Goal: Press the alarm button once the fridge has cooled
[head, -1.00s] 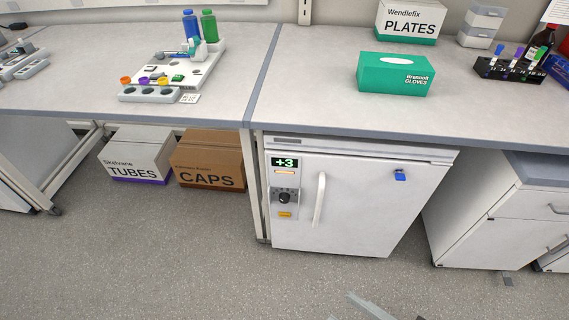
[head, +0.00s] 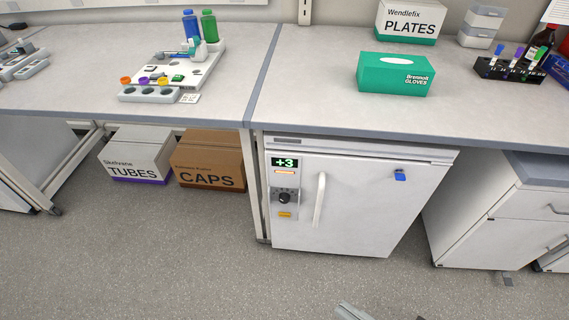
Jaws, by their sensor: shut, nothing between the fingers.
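The fridge (head: 365,205) is a white under-bench unit with its door shut and a pale upright handle (head: 319,200). Its display (head: 285,162) reads +3 in green, with a small orange strip below. A dark round knob (head: 284,198) sits on the control panel. Below the knob is a small orange-yellow button (head: 285,214), which looks like the alarm button; its lettering is too small to read. Only the grey tip of my gripper (head: 352,313) shows at the bottom edge, low in front of the fridge and apart from it. It is shut and empty.
Boxes of tubes (head: 137,158) and caps (head: 208,162) stand under the bench to the left. A drawer unit (head: 500,210) stands to the right. The floor (head: 190,260) before the fridge is clear.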

